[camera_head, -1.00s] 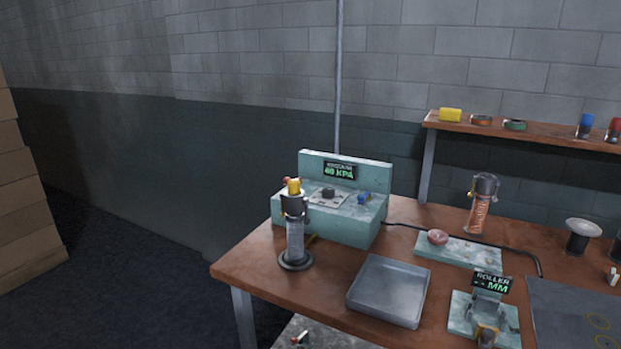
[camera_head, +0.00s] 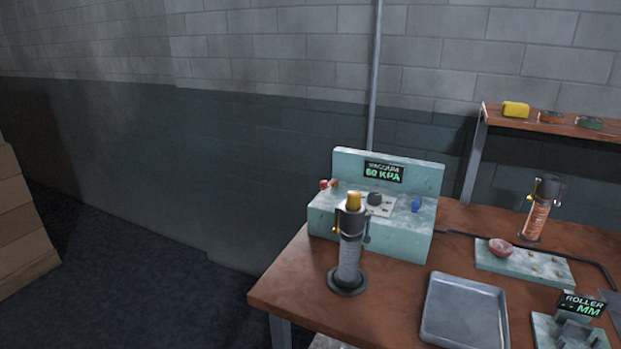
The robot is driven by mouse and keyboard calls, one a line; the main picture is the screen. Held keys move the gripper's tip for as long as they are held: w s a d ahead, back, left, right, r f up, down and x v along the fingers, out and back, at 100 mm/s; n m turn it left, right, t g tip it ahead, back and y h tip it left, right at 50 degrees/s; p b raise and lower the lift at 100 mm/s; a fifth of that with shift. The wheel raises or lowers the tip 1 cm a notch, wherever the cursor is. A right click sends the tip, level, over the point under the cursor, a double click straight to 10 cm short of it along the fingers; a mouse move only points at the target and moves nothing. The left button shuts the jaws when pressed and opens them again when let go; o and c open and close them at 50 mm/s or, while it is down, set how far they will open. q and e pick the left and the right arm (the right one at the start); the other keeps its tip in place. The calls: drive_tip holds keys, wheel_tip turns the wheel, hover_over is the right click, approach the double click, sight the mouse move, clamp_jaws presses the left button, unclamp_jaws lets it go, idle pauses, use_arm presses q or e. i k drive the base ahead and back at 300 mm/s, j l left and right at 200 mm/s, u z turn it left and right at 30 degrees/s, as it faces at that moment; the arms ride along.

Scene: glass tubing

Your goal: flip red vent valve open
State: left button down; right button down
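The red vent valve (camera_head: 324,184) is a small red piece at the left end of the pale green vacuum unit (camera_head: 372,240). The unit's display (camera_head: 384,172) shows green text that reads about 60 KPA. Neither of my grippers is in view.
The wooden table (camera_head: 290,283) ends at the left, with open dark floor (camera_head: 150,290) beyond. Stacked boxes (camera_head: 22,220) stand far left.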

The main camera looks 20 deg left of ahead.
sight(335, 184)
drive_tip(key=i+j, duration=0.1)
drive_tip(key=j, duration=0.45)
drive_tip(key=i+j+z, duration=0.15)
drive_tip(key=j, duration=0.4)
drive_tip(key=i+j, duration=0.1)
drive_tip(key=j, duration=0.4)
drive_tip(key=j+z, duration=0.15)
drive_tip(key=j, duration=0.4)
drive_tip(key=i+j, duration=0.1)
drive_tip(key=j, duration=0.9)
drive_tip(key=i+j, duration=0.15)
drive_tip(key=j, duration=0.4)
drive_tip(key=i+j, duration=0.1)
drive_tip(key=j, duration=0.4)
